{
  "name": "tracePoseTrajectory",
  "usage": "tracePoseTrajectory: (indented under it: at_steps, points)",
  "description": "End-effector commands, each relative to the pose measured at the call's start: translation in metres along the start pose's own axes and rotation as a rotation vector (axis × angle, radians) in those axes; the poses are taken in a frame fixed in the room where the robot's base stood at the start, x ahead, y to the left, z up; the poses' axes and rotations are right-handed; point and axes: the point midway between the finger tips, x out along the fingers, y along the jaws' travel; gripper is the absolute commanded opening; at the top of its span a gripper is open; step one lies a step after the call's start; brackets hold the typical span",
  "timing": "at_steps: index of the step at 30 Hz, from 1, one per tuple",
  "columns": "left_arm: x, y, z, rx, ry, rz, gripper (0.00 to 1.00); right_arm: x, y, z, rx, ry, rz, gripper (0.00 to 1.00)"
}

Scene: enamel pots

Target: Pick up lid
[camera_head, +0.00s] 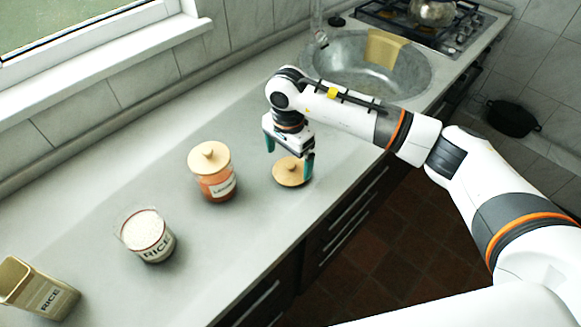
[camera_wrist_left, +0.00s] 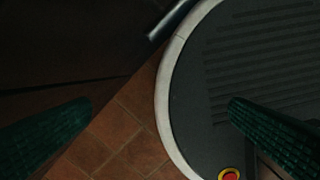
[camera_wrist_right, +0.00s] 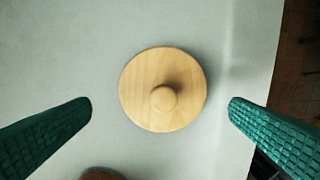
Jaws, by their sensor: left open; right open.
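A round wooden lid (camera_head: 290,173) with a knob lies on the counter near its front edge. In the right wrist view the lid (camera_wrist_right: 163,90) sits between my right gripper's fingers, apart from both. My right gripper (camera_head: 289,158) is open and empty above the lid. A second wooden lid (camera_head: 209,157) is on a reddish jar (camera_head: 217,184) with a label. A glass jar (camera_head: 147,236) marked RICE stands without a lid, full of white grains. My left gripper (camera_wrist_left: 160,106) is open and empty over the floor and my own base; it is not in the head view.
A square RICE tin (camera_head: 38,290) is at the counter's left. A sink (camera_head: 350,75) and a stove (camera_head: 415,22) lie behind my right arm. The counter (camera_head: 250,245) is clear around the lid, with its front edge close by. A dark pan (camera_head: 512,118) is at the right.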

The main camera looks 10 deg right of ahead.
Motion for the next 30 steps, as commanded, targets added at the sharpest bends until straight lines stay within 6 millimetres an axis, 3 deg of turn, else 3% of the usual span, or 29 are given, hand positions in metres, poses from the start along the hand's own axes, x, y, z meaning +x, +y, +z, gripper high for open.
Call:
tracePoseTrajectory:
  at_steps: [3,7,15,23,30]
  points:
    - [-0.013,0.002,0.012,0.0,-0.018,0.002,1.0,0.017,-0.004,0.005,0.003,0.002,-0.004,1.0]
    - [-0.015,0.002,0.012,0.0,-0.018,0.002,1.0,0.033,-0.003,0.004,0.002,0.001,-0.002,1.0]
    - [-0.014,0.001,0.004,0.0,-0.006,0.0,1.0,0.037,-0.002,0.005,0.001,0.0,0.0,1.0]
    - [-0.014,0.0,0.002,0.0,-0.002,0.0,1.0,0.037,-0.002,0.005,0.001,0.0,0.0,0.59]
    - [-0.013,0.0,0.002,0.0,-0.002,0.0,1.0,0.035,-0.002,0.005,0.001,0.0,0.001,0.58]
